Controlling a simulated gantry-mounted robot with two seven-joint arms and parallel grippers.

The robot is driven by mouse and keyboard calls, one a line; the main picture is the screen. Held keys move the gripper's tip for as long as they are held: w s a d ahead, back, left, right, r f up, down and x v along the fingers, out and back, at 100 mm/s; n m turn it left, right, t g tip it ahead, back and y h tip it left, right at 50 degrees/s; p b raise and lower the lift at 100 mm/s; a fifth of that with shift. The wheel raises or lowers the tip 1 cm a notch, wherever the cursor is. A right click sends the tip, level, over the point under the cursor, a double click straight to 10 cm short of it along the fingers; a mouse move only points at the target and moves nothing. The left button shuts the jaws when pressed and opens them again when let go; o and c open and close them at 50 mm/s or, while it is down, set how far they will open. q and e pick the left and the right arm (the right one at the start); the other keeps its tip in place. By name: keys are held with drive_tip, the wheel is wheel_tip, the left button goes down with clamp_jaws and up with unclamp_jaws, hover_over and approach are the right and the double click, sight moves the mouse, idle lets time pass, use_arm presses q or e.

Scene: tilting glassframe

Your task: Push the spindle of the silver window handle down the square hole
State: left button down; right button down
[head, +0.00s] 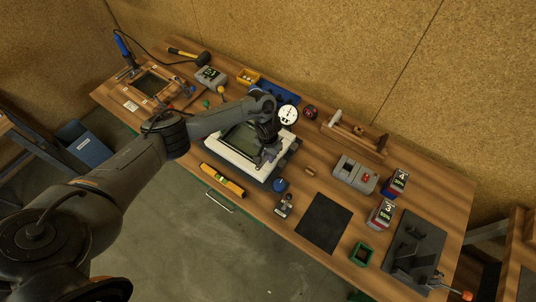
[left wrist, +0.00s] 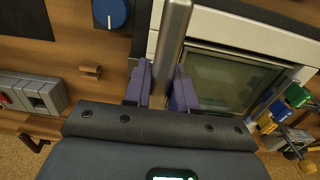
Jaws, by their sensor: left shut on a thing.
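The white window frame (head: 228,152) with its dark glass lies on the table in the middle of the head view. It also shows behind the fingers in the left wrist view (left wrist: 255,32). My left gripper (head: 262,158) is over the right side of this frame. In the left wrist view its purple fingers (left wrist: 161,70) are shut on the silver window handle (left wrist: 172,38), a smooth bar running up out of the picture between them. The spindle and the square hole are hidden, so I cannot tell whether they meet. My right gripper is not in view.
A yellow level (head: 223,181) lies in front of the frame. A blue round knob (head: 279,185) stands close to its near right corner. A dark mat (head: 324,222), grey box (head: 355,174) and wooden rack (head: 354,137) lie to the right. A mallet (head: 188,55) lies at the back left.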

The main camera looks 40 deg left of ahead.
use_arm(q)
drive_tip(key=shift+f+b, duration=0.65)
drive_tip(key=shift+f, duration=0.5)
drive_tip(key=shift+f+b, duration=0.4)
drive_tip(key=shift+f, duration=0.35)
drive_tip(key=c, duration=0.8)
unclamp_jaws()
drive_tip(key=shift+r, duration=0.1)
wheel_tip(320, 180, up, 10)
drive_tip(key=shift+f+p, duration=0.15)
drive_tip(key=shift+p, duration=0.9)
drive_tip(key=shift+r+p, duration=0.3)
drive_tip(key=shift+r, duration=0.2)
